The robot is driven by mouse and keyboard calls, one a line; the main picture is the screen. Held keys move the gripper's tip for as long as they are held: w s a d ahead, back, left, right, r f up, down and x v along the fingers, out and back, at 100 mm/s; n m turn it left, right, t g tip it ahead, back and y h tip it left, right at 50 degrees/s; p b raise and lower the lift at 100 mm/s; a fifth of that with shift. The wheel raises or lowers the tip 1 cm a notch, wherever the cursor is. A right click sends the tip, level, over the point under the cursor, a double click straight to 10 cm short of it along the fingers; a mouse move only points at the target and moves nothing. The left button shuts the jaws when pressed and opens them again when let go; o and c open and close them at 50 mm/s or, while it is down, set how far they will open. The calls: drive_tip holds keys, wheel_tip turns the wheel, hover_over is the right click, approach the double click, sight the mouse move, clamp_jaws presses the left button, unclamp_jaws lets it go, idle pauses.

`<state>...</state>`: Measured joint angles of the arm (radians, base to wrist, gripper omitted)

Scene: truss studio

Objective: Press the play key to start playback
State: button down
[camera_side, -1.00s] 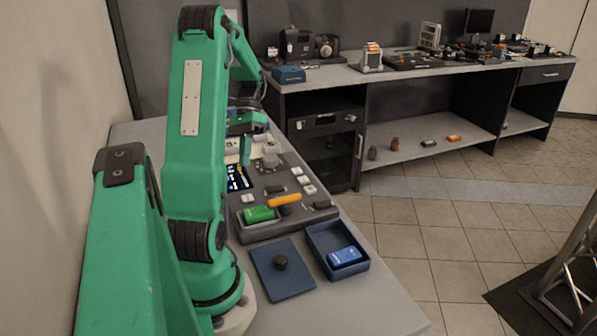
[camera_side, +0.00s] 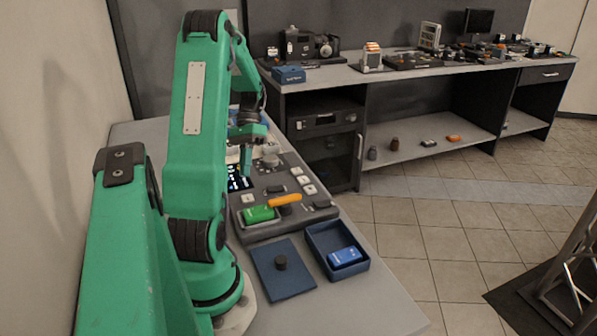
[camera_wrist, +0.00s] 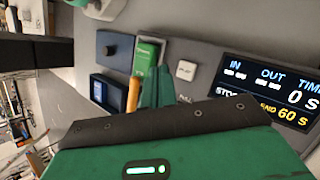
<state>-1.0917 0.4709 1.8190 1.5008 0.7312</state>
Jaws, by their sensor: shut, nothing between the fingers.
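The play key (camera_wrist: 186,70) is a small white key with dark lettering between the green block and the screen in the wrist view. In the side view it appears as the white key (camera_side: 247,198) on the grey console (camera_side: 285,222). My gripper (camera_side: 246,175) is shut and empty, pointing down in front of the screen, beyond the key as seen from the side camera. In the wrist view its green fingers (camera_wrist: 155,92) lie beside the key and apart from it in the picture; the height gap cannot be told. The screen (camera_wrist: 268,92) reads "STOP", partly hidden by my gripper.
A green block (camera_side: 259,214) sits in the console beside an orange-handled lever (camera_side: 285,201). Several white keys (camera_side: 303,180) and a round knob (camera_side: 270,160) stand nearby. In front are a blue plate (camera_side: 275,283) and a blue tray (camera_side: 313,238) holding a blue block (camera_side: 345,256).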

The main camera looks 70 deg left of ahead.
sight(249, 196)
drive_tip(key=shift+f, duration=2.85)
drive_tip(key=shift+f, duration=0.2)
drive_tip(key=shift+f, duration=0.25)
drive_tip(key=shift+f, duration=0.4)
idle(0.9)
drive_tip(key=shift+r, duration=0.85)
drive_tip(key=shift+r, duration=0.1)
drive_tip(key=shift+r, duration=2.45)
drive_tip(key=shift+w, duration=0.1)
